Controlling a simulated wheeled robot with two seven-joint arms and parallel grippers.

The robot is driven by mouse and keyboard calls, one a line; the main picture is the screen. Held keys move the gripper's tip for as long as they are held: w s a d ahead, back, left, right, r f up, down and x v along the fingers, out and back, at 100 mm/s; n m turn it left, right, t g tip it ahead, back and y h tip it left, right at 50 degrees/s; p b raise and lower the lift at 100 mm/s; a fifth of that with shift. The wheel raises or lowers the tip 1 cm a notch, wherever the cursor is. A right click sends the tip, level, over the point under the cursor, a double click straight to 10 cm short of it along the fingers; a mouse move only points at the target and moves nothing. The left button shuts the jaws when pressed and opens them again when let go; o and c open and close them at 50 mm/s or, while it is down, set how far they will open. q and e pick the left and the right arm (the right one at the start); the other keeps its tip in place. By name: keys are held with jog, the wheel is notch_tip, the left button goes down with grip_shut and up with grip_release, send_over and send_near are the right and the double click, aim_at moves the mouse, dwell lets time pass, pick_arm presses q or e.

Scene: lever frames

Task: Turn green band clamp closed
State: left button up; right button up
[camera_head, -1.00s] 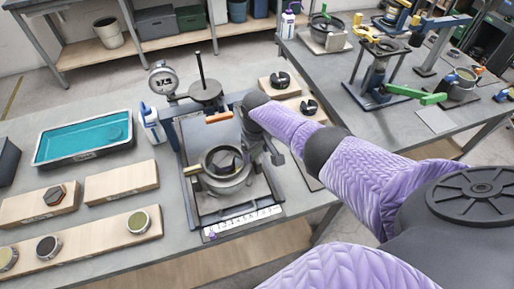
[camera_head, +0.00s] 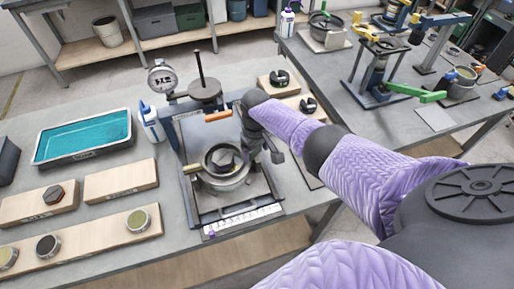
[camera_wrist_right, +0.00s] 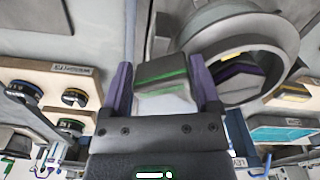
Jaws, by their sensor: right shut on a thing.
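The clamp fixture stands on the near table in the head view, with a round metal ring (camera_head: 226,166) holding a dark hexagonal piece. The ring also shows in the wrist view (camera_wrist_right: 283,58). My right gripper (camera_wrist_right: 163,85) has its purple fingers on both sides of a grey block with a green band (camera_wrist_right: 162,75) and is shut on it, beside the ring. In the head view my right gripper (camera_head: 262,155) is at the right side of the ring, and my wrist hides the green-banded part. My left gripper is not in view.
A dial gauge (camera_head: 162,78) and an orange-tipped lever (camera_head: 218,116) are behind the ring. A second table with green-handled fixtures (camera_head: 433,96) is at right.

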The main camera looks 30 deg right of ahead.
jog(key=shift+w+a, duration=0.1)
jog(key=shift+a, duration=0.15)
